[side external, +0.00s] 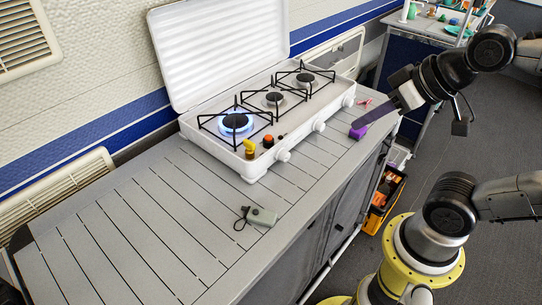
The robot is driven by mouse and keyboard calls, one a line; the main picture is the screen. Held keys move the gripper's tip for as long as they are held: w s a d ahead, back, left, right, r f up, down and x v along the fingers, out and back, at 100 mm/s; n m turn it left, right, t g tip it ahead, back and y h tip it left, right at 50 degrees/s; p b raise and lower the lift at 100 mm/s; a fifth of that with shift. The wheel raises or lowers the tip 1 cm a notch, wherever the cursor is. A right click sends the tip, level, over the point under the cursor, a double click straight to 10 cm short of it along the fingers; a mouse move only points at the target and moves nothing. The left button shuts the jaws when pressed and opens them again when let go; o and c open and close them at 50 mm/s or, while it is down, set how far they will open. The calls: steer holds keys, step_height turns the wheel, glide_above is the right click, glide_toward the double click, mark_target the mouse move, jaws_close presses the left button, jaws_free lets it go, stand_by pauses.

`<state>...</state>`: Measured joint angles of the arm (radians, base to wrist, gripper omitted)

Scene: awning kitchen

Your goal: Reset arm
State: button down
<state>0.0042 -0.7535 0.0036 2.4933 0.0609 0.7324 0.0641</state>
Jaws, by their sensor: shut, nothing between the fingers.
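My gripper (358,131) shows at the right of the side external view, its long dark fingers slanting down to the left and ending in a purple tip. It is shut with nothing held. The tip is over the right part of the slatted counter (140,240), close to the front right of the white stove (225,163). I cannot tell whether the tip touches the counter.
The stove's lid (215,45) is up and its left burner (236,122) burns blue. Small yellow (250,149) and orange (268,141) items are at the stove's front. A grey-green strapped device (262,216) lies on the counter. The counter's left is clear. A toolbox (382,199) stands below its right edge.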

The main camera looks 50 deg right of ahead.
steer(key=s, duration=0.1)
steer(key=s+f+g, duration=0.1)
steer(key=s+f+n+g, duration=0.1)
steer(key=shift+s+d+f+h, duration=0.1)
steer(key=shift+d+f+h, duration=0.05)
steer(key=shift+d+h, duration=0.2)
stand_by(0.8)
